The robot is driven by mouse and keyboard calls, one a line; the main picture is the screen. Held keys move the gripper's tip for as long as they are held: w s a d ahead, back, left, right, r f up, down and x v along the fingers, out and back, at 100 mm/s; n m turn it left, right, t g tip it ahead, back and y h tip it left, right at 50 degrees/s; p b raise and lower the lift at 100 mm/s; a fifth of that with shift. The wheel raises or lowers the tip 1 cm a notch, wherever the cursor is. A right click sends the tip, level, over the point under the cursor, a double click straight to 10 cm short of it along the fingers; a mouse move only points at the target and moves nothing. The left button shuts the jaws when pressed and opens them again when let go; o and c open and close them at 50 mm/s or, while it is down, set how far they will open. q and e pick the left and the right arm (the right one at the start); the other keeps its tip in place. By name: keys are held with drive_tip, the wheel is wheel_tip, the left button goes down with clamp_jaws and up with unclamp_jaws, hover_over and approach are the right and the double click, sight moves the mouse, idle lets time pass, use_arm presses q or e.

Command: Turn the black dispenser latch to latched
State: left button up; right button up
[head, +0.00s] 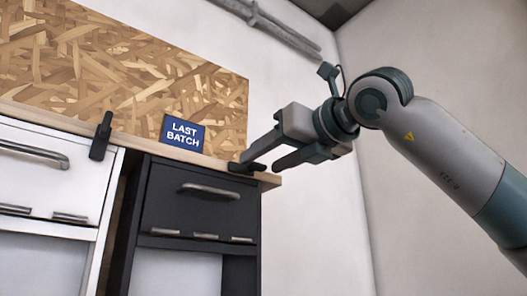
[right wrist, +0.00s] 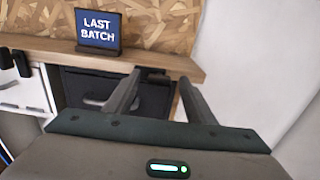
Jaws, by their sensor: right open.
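The black dispenser (head: 200,203) stands under the right end of a wooden counter. Its dark latch (head: 247,168) is at the counter's front edge above the dispenser's right side and lies roughly level. My right gripper (head: 265,162) is open, with its fingertips close to this latch; one fingertip partly covers it. In the right wrist view the latch (right wrist: 157,77) shows between the two open fingers, and I cannot tell whether a finger touches it. My left gripper is in neither view.
A white dispenser (head: 50,170) stands to the left, with its own black latch (head: 101,137) standing tilted upright. A blue "LAST BATCH" sign (head: 183,133) stands on the counter (head: 140,141). Space right of the counter's end is free up to the wall.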

drive_tip(key=shift+x, duration=0.8)
drive_tip(key=c, duration=1)
drive_tip(key=shift+c, duration=0.2)
